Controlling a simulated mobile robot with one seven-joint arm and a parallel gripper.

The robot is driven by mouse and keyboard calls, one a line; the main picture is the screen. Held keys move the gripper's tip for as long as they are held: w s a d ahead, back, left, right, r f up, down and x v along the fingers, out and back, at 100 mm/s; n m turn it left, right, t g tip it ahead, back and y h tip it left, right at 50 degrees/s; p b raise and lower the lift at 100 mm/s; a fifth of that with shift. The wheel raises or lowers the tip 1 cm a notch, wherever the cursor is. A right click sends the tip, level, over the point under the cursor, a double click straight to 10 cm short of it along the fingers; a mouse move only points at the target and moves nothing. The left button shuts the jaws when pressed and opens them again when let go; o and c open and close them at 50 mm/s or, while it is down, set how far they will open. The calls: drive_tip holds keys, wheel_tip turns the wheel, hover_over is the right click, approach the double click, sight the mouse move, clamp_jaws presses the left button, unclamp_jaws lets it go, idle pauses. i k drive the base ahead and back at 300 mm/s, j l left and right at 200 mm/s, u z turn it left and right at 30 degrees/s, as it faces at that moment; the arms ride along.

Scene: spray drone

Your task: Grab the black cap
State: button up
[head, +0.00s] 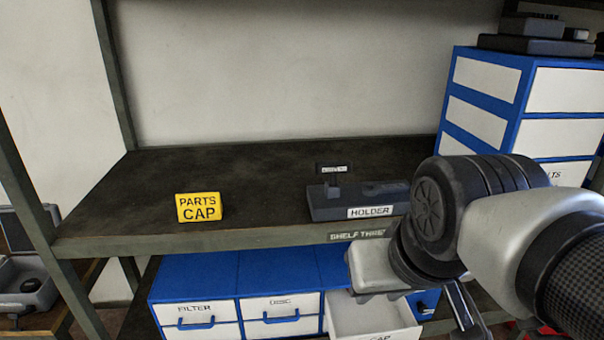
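No black cap can be made out for certain. A pulled-out white drawer (345,312) under the shelf has a label ending in "CAP"; its visible inside looks empty, and my arm hides part of it. A yellow block (199,208) reading "PARTS CAP" stands on the shelf at the left. A dark holder (335,207) labelled "HOLDER" sits at the shelf's front edge, with a small dark labelled piece (332,171) standing up from it. My arm reaches in from the right, and its end (462,310) is low near the drawer, partly cut off; its fingers are unclear.
The dark shelf (260,170) is mostly clear between block and holder. Blue cabinets with closed "FILTER" and "DISC" drawers (283,315) stand below. A tall blue drawer unit (510,110) stands at the right. A grey case (22,283) with a dark round part lies at far left.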

sight(33, 284)
drive_tip(key=u, duration=1.85)
drive_tip(key=z, duration=0.6)
drive_tip(key=i+j+z, duration=0.35)
drive_tip(key=j+z, duration=0.15)
drive_tip(key=i+j+z, duration=0.1)
drive_tip(key=j+z, duration=0.2)
drive_tip(key=j, duration=0.2)
drive_tip(key=i+j+z, duration=0.1)
drive_tip(key=j, duration=0.25)
drive_tip(key=i+j+z, duration=0.1)
drive_tip(key=j, duration=0.25)
drive_tip(key=j+z, duration=0.1)
drive_tip(key=j, duration=0.25)
drive_tip(key=i+j, duration=0.1)
drive_tip(key=j, duration=0.45)
drive_tip(key=i+j, duration=0.1)
drive_tip(key=j, duration=0.45)
drive_tip(key=i+j, duration=0.1)
drive_tip(key=j, duration=0.45)
drive_tip(key=i+j+z, duration=0.1)
drive_tip(key=j, duration=0.5)
